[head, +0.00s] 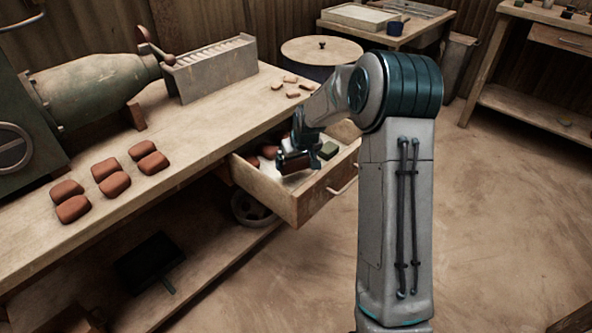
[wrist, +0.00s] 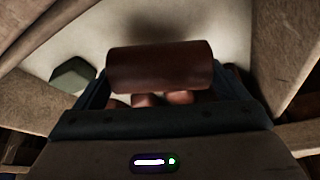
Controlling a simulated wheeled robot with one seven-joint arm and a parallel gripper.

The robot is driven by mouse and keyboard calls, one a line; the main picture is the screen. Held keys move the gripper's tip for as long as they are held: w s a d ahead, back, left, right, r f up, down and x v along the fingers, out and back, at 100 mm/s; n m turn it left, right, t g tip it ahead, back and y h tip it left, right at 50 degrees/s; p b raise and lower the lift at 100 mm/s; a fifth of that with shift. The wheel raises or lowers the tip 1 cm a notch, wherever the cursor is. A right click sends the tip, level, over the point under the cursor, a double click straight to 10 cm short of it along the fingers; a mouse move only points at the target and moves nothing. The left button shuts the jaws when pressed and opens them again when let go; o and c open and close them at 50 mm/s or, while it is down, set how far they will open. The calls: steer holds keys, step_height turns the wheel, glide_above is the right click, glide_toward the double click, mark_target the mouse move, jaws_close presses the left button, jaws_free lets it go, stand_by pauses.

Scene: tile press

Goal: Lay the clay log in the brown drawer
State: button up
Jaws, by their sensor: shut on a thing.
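My gripper (head: 293,163) is shut on the clay log (wrist: 160,67), a dark reddish-brown cylinder lying crosswise between the fingers. In the head view the log is small and partly covered by the gripper. The gripper is over the open brown drawer (head: 270,194), which is pulled out from the workbench. In the wrist view the drawer's pale floor shows beyond the log, with a shadow on it. The log seems to be above the floor; its exact height is hard to tell.
A green block (head: 328,150) and some reddish clay pieces (head: 268,152) lie in the drawer. Several clay blocks (head: 115,184) sit on the workbench (head: 175,180). A green press machine (head: 95,88) stands at the left. The floor right of my arm is clear.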

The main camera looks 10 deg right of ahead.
mark_target(297, 169)
steer(key=shift+f+b, duration=0.4)
steer(key=shift+f, duration=1.5)
steer(key=shift+f, duration=0.2)
steer(key=o, duration=1)
steer(key=shift+c, duration=0.2)
steer(key=shift+r, duration=0.15)
